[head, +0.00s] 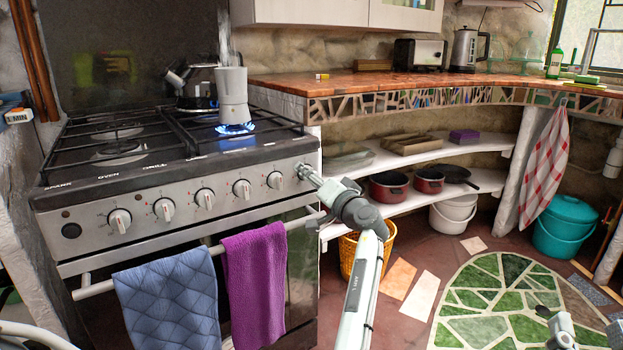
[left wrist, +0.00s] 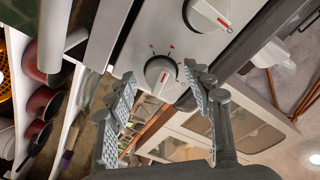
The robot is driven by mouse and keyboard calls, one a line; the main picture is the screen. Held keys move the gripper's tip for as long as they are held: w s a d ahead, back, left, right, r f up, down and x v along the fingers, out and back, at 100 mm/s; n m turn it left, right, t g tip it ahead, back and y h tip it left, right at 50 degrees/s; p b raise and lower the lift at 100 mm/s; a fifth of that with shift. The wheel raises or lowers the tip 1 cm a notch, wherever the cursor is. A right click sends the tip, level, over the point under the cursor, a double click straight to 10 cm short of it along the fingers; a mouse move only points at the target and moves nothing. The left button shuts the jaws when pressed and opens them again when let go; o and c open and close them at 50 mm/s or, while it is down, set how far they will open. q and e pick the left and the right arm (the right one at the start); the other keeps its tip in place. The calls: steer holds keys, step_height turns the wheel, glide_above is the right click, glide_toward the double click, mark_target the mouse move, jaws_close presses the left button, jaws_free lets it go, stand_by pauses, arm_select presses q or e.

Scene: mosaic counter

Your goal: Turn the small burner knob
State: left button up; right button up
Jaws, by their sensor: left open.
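The stove's front panel carries a row of round silver knobs. The rightmost knob (head: 305,172) shows at the right end of the panel in the head view. In the left wrist view a knob (left wrist: 160,74) with a red mark lies between the fingertips of my left gripper (left wrist: 162,82). The gripper is open, its fingers apart on either side; I cannot tell whether they touch. In the head view my left gripper (head: 322,188) is at the rightmost knob, partly hidden by its wrist. My right gripper (head: 580,335) is cut off at the bottom right, away from the stove.
A moka pot (head: 232,96) stands over a lit blue flame (head: 235,128) at the stove's right side. An oven rail (head: 95,290) holds a blue towel (head: 170,300) and a purple towel (head: 255,280). Shelves with red pots (head: 388,187) stand right of the stove.

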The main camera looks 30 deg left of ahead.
arm_select(q)
steer(key=shift+c, duration=0.4)
steer(key=c, duration=1.1)
